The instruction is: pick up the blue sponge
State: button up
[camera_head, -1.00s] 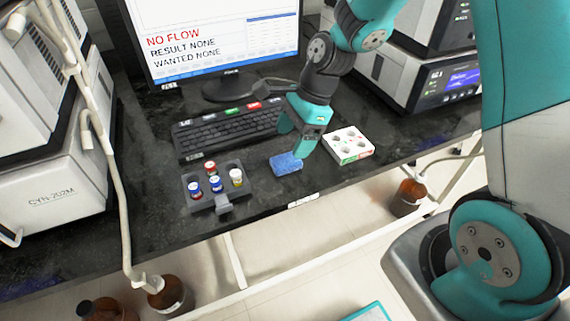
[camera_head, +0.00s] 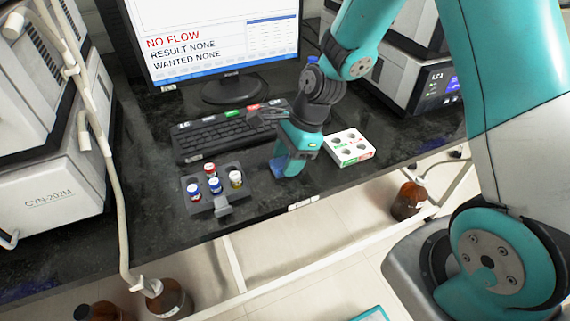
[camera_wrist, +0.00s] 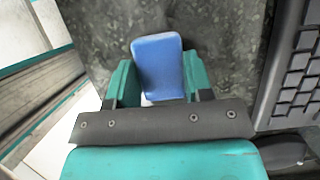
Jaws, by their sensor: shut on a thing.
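The blue sponge (camera_wrist: 158,66) lies between the two teal fingers of my gripper (camera_wrist: 156,82) in the wrist view, and the fingers are shut on its sides. In the head view my gripper (camera_head: 285,170) points down at the black bench top. Only a small blue part of the sponge (camera_head: 277,163) shows there beside the fingers; the rest is hidden behind them. I cannot tell whether the sponge touches the bench.
A grey rack (camera_head: 222,208) with several capped vials is to the left. A white tray with round holes (camera_head: 349,147) is close on the right. A keyboard (camera_head: 222,136) and monitor (camera_head: 215,45) are behind. The bench's front edge is near.

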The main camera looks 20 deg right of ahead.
notch_tip(320, 180, up, 20)
jog(key=p, duration=0.3)
jog(key=shift+p, duration=0.35)
jog(key=o, duration=0.4)
jog(key=shift+c, duration=1.4)
jog(key=shift+f, duration=0.1)
